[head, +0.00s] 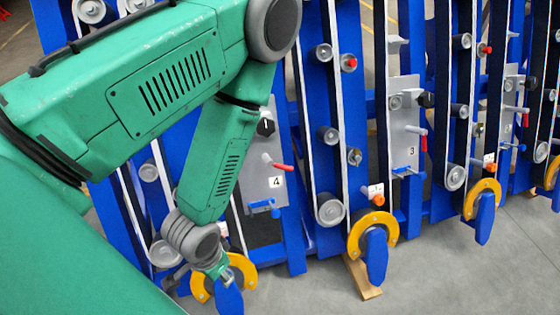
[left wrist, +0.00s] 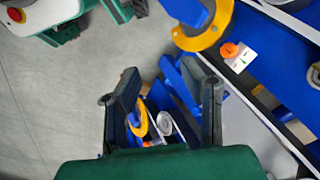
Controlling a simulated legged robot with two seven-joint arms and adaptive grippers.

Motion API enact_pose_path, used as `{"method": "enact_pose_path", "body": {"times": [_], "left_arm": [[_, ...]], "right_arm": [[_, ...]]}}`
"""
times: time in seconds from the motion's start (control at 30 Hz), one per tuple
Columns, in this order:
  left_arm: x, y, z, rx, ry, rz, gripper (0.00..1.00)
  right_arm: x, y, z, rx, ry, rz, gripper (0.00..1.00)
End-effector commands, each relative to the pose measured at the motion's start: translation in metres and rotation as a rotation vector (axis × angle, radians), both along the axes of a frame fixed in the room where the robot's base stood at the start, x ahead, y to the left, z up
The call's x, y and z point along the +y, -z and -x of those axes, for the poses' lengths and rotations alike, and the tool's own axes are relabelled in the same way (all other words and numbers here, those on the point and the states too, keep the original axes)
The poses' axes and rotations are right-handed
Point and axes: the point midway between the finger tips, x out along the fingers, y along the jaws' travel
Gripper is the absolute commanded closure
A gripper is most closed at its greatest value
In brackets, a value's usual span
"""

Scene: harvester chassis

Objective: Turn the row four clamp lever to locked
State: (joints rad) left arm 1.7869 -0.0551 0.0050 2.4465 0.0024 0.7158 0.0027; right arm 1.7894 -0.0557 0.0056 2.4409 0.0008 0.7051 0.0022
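The row four plate (head: 254,190), grey and marked 4, stands right of my left forearm in the head view. It carries a red-handled lever (head: 277,163), a black knob (head: 265,127) and a small blue lever (head: 262,205). I cannot tell which one is the clamp lever. My left gripper (head: 222,272) is low, below and left of the plate, overlapping a yellow ring (head: 244,266) in view. In the left wrist view its two dark fingers (left wrist: 168,105) are apart with nothing held between them. My right gripper is not in view.
Blue uprights with belts and rollers fill the head view. The row three plate (head: 404,125) is farther right. More yellow rings (head: 358,232) with blue pointed parts stick out near the floor. Grey floor (head: 440,270) is clear at front right. An orange knob (left wrist: 229,50) shows in the wrist view.

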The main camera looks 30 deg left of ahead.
Motion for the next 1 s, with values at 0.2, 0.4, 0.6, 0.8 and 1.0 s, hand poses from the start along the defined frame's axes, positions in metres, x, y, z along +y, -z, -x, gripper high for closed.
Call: {"method": "enact_pose_path", "body": {"times": [0.2, 0.4, 0.6, 0.8, 1.0], "left_arm": [[-0.01, 0.01, -0.018, -0.065, -0.059, -0.001, 0.64], [-0.012, 0.026, -0.042, -0.153, -0.147, 0.016, 0.64], [-0.013, 0.049, -0.08, -0.29, -0.286, 0.052, 0.64], [-0.021, 0.071, -0.133, -0.497, -0.491, 0.107, 0.64], [-0.027, 0.089, -0.206, -0.832, -0.818, 0.232, 0.64]], "right_arm": [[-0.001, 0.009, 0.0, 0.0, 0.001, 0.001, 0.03], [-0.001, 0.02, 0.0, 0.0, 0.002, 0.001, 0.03], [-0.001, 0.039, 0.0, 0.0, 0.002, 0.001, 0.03], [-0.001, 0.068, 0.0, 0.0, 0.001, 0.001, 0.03], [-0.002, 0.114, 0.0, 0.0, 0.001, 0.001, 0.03]]}}
